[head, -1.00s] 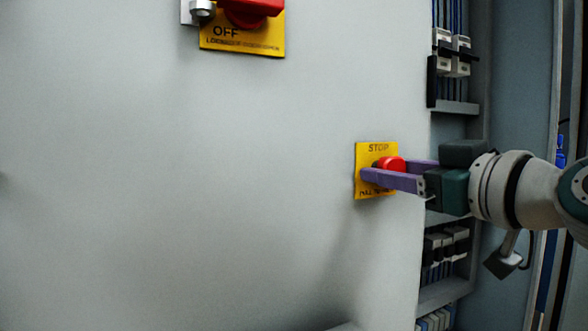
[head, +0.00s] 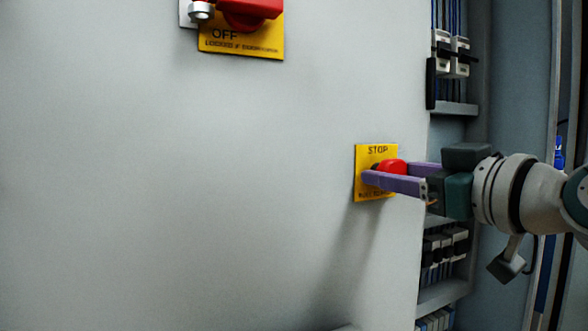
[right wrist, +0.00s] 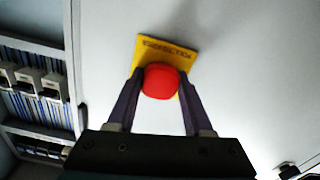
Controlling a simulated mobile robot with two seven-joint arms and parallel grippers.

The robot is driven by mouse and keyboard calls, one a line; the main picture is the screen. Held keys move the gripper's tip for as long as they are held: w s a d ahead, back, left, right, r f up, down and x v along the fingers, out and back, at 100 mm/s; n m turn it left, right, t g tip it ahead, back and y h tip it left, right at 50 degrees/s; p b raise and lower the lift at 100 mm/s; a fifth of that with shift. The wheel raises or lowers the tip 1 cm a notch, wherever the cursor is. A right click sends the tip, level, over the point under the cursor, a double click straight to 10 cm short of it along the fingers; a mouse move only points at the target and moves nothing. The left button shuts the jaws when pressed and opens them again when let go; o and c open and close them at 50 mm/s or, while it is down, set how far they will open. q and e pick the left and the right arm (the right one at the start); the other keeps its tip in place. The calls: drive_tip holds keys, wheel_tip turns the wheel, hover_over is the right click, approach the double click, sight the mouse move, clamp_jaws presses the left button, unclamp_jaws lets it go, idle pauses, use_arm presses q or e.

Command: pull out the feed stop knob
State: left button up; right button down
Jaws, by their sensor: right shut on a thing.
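The feed stop knob (head: 393,168) is a red round knob on a yellow plate (head: 377,150) marked STOP, on a pale grey panel. My right gripper (head: 394,174) comes in from the right, its purple fingers on either side of the knob and shut on it. In the right wrist view the red knob (right wrist: 161,82) sits between the fingertips of the right gripper (right wrist: 160,85), with the yellow plate (right wrist: 152,48) behind it. The nearer finger hides part of the knob and plate in the head view. My left gripper is not in view.
A red switch handle (head: 245,10) over a yellow OFF plate (head: 243,42) is at the upper left of the panel (head: 200,190), with a metal lock beside it. An open cabinet (head: 455,108) with wiring is at the right. The panel's middle is clear.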

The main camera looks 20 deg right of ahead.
drive_tip(key=shift+s+r, duration=0.1)
drive_tip(key=shift+s, duration=0.15)
drive_tip(key=c, duration=0.6)
unclamp_jaws()
drive_tip(key=shift+c, duration=0.2)
drive_tip(key=o, duration=0.3)
drive_tip(key=shift+s, duration=0.2)
drive_tip(key=shift+o, duration=0.2)
drive_tip(key=shift+w, duration=0.1)
drive_tip(key=s, duration=1)
drive_tip(key=shift+d, duration=0.4)
